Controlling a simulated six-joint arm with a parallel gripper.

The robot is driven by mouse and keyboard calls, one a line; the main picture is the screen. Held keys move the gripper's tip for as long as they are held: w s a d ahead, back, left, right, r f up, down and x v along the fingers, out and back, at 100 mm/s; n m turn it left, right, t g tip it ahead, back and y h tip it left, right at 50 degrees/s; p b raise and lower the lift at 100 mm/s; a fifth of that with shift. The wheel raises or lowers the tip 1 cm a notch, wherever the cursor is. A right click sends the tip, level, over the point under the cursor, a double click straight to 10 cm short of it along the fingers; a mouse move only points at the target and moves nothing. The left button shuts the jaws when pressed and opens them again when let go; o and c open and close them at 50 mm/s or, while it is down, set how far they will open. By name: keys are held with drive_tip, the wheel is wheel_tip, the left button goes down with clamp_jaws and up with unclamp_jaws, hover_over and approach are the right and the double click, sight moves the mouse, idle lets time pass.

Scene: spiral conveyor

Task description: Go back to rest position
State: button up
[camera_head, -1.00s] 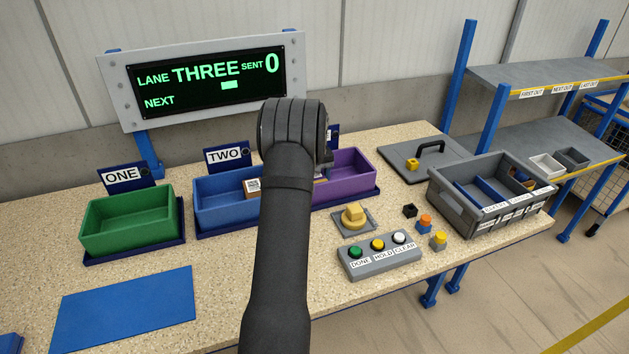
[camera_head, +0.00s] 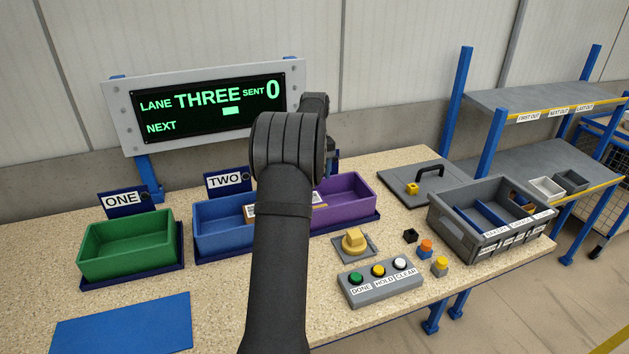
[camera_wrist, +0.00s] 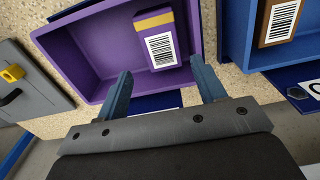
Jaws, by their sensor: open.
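My gripper (camera_wrist: 160,67) is open in the wrist view, with its two blue fingers apart and nothing between them. It is over the near edge of the purple bin (camera_wrist: 90,55). A purple box with a yellow band and a barcode label (camera_wrist: 157,40) lies in that bin, beyond the fingertips. The purple bin (camera_head: 352,192) shows there just right of my arm.
A blue bin (camera_head: 212,222) holding a brown box (camera_wrist: 277,22) and a green bin (camera_head: 125,255) stand left. A button box (camera_head: 380,285), yellow knob (camera_head: 354,242), grey tote (camera_head: 450,222) and handled grey plate (camera_head: 400,182) stand right. The display (camera_head: 215,103) reads lane THREE, sent 0.

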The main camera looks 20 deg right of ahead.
wheel_tip(320, 180, down, 12)
drive_tip(key=shift+r, duration=2.15)
drive_tip(key=shift+f, duration=0.1)
